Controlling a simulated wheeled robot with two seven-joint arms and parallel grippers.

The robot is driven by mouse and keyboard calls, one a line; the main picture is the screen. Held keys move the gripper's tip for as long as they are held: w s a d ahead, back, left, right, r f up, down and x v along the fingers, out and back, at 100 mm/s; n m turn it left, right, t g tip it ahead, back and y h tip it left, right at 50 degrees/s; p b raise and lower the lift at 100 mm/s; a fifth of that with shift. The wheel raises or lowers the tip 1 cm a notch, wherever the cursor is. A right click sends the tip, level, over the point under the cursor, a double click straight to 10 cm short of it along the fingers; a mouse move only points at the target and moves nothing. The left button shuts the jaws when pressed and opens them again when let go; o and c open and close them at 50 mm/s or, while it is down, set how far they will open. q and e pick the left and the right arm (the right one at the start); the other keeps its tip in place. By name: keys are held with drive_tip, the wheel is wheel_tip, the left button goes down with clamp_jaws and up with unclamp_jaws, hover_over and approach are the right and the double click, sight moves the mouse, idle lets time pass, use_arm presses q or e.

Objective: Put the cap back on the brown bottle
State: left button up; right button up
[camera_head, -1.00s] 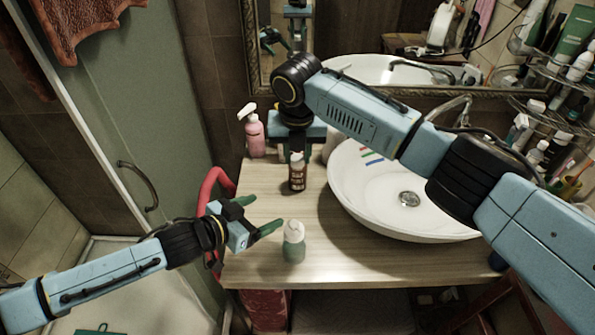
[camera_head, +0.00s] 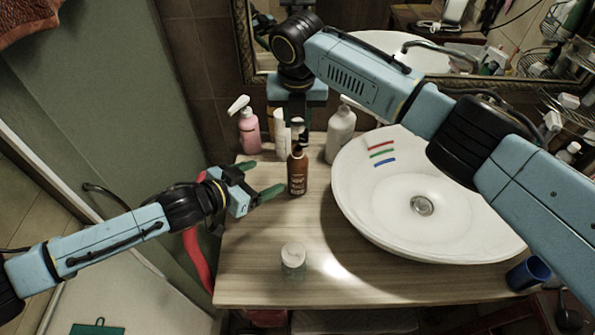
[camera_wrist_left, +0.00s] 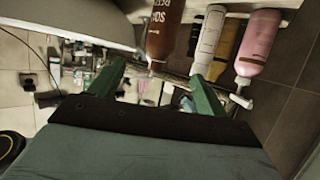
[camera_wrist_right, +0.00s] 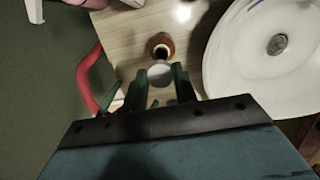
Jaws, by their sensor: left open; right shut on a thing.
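The brown bottle (camera_head: 297,175) stands upright on the wooden counter, left of the basin. Its dark open mouth shows in the right wrist view (camera_wrist_right: 160,46). My right gripper (camera_wrist_right: 161,82) is shut on a white round cap (camera_wrist_right: 160,74), held above the bottle and apart from it. In the head view my right gripper hangs behind and above the bottle's neck. My left gripper (camera_head: 268,180) is open and empty just left of the bottle, with its fingers pointing toward it. In the left wrist view the bottle (camera_wrist_left: 164,30) appears upside down, beyond the open fingertips.
A pink pump bottle (camera_head: 248,130) and a white bottle (camera_head: 341,133) stand at the back. A small clear container with a pale top (camera_head: 293,257) stands at the front. The white basin (camera_head: 400,235) fills the right side; a blue cup (camera_head: 527,272) stands at its front right.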

sight(290, 165)
drive_tip(key=shift+w, duration=0.1)
use_arm(q)
drive_tip(key=x, duration=1.2)
drive_tip(key=shift+w+f, duration=0.15)
use_arm(e)
drive_tip(key=shift+w+f, duration=0.1)
use_arm(q)
drive_tip(key=shift+c, duration=0.2)
drive_tip(key=c, duration=1.4)
use_arm(e)
drive_tip(key=shift+f, duration=2.5)
